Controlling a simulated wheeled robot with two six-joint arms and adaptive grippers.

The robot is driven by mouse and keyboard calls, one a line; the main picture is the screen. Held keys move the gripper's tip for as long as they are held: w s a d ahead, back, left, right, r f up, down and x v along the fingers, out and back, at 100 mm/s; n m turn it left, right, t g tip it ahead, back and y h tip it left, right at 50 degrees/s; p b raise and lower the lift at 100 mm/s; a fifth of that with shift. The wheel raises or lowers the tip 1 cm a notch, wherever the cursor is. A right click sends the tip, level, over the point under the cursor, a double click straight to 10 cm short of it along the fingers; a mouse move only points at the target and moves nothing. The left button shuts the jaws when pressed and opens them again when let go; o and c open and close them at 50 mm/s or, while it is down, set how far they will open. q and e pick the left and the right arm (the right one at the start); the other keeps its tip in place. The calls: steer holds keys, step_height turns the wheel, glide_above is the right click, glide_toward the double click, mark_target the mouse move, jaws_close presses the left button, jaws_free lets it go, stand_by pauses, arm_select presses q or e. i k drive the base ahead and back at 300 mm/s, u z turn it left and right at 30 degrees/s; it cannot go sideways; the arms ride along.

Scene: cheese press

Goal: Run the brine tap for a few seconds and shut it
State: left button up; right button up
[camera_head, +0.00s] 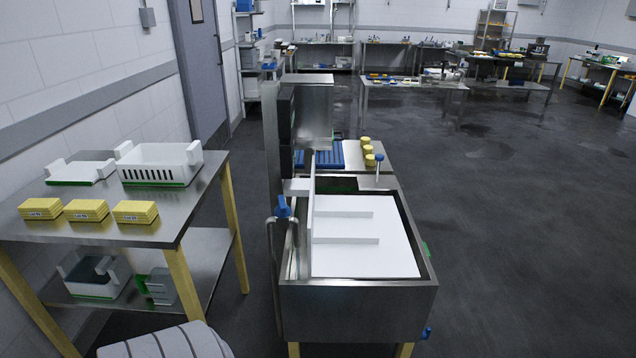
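A steel basin (358,298) stands in the middle of the camera_head view, with a white slab and two white bars inside. A blue handle (283,207) sits on a bent metal pipe at the basin's left side. A second, small blue knob (379,158) tops a thin post at the basin's back right. A third blue fitting (427,332) is low at the front right corner. I cannot tell which is the brine tap, and no flowing liquid is visible. Neither of my grippers is in view.
A steel table (120,232) on the left holds white trays (160,162) and yellow blocks (87,210). A tall steel column (272,150) rises behind the basin's left side. Yellow pieces (367,150) stand behind the basin. The floor (520,250) to the right is clear.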

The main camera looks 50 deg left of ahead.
mark_target(282, 209)
steer(key=i, duration=0.75)
steer(key=u, duration=0.95)
steer(key=i, duration=0.65)
steer(key=u, duration=0.75)
